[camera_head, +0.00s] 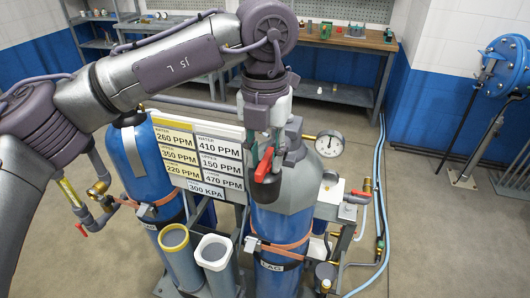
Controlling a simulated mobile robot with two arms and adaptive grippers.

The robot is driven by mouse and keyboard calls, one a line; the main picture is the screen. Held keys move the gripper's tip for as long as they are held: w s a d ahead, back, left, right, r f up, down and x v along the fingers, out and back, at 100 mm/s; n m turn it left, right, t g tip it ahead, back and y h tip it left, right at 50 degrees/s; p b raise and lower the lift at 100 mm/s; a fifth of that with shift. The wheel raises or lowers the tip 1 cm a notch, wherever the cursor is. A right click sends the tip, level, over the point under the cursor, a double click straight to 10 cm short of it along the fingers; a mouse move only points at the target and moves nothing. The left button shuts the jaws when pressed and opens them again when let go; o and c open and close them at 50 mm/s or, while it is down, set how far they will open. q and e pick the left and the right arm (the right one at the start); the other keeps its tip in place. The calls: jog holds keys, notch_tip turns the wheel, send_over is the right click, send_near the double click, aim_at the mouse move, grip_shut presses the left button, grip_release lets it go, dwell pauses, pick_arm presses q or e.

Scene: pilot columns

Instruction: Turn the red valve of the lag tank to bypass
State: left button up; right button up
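The lag tank (277,226) is a blue cylinder with a grey top and a label reading LAG, standing right of centre in the head view. A red valve lever (264,161) shows at its top, slanting steeply. My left gripper (268,180) points down over the tank top, right at the lever. Its fingers overlap the lever in the picture, and part of the valve is hidden behind them. I cannot tell whether the fingers touch or grip the lever. My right gripper is not in view.
A second blue tank (150,176) stands left, with a small red-handled valve (82,230). A sign board (200,155) with ppm readings is between the tanks. A gauge (329,144) and another red lever (360,193) are right. Two open grey tubes (214,254) stand in front.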

pick_arm(q)
grip_shut()
jog(key=m+b, duration=0.1)
jog(key=m, duration=0.1)
jog(key=shift+f+m+b, duration=0.1)
jog(key=shift+m+b, duration=0.3)
jog(key=m+b, duration=0.1)
jog(key=m, duration=0.3)
jog(key=shift+m, duration=0.3)
jog(key=m, duration=0.5)
jog(key=shift+b, duration=0.4)
jog(key=m, duration=0.5)
jog(key=shift+m, duration=0.4)
